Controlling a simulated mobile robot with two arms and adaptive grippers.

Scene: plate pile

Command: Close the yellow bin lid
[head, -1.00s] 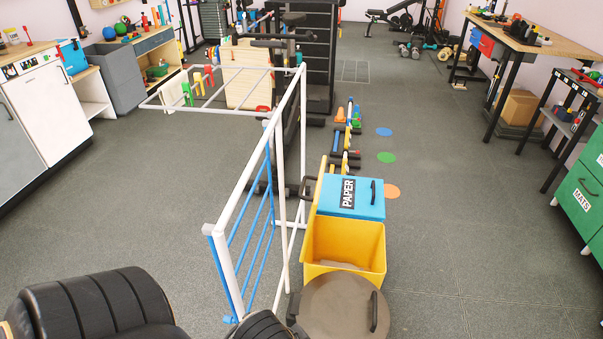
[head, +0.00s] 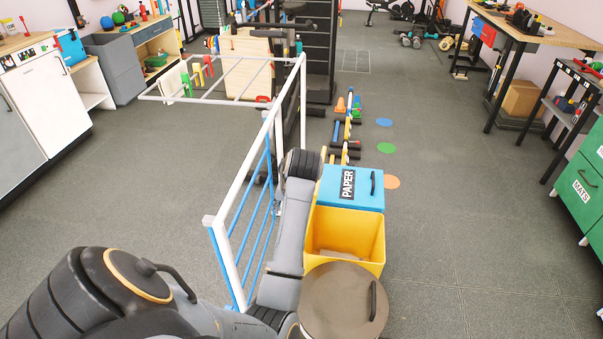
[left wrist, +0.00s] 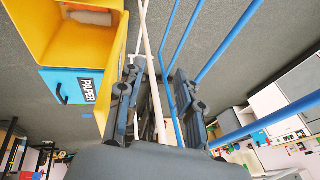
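The yellow bin (head: 345,226) stands open, with its inside in view and a pale thing at its bottom. A thin yellow panel (left wrist: 116,62), which looks like its lid seen nearly edge-on, stands beside the blue bin in the left wrist view. My left arm reaches forward between the white rack and the yellow bin in the head view, and its fingertips are hidden there. In the left wrist view my left gripper (left wrist: 159,72) is open, one finger close beside the yellow panel. I cannot tell whether they touch. My right gripper is not in view.
A blue bin labelled PAPER (head: 350,188) is shut just behind the yellow bin. A round brown-grey lid (head: 335,300) with a handle is in front. A white and blue drying rack (head: 240,200) stands close on the left.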

